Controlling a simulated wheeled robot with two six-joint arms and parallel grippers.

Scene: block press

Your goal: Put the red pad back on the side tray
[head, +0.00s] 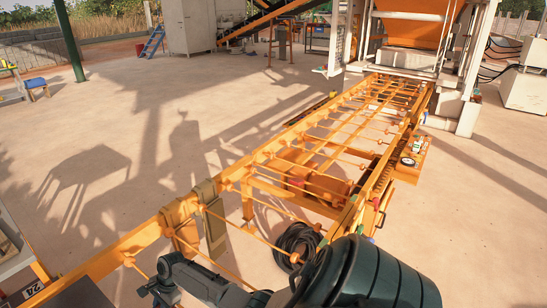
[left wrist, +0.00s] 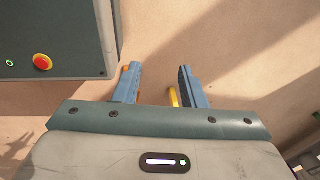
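I cannot make out the red pad for certain. In the head view, a small red patch (head: 297,182) shows among the bars of the orange conveyor frame; I cannot tell what it is. A small orange side tray (head: 408,172), with small items on it, sits along the frame's right side. My left gripper (left wrist: 158,82) has its two blue-grey fingers apart in the left wrist view. A yellow strip shows beside the right finger, with no object clearly held. My right gripper is not in view.
The orange frame (head: 330,135) runs from lower left to the press at the back. Khaki straps (head: 212,215) hang over its near rail, and a black hose coil (head: 298,240) lies below. In the left wrist view, a dark box has a red button (left wrist: 43,62).

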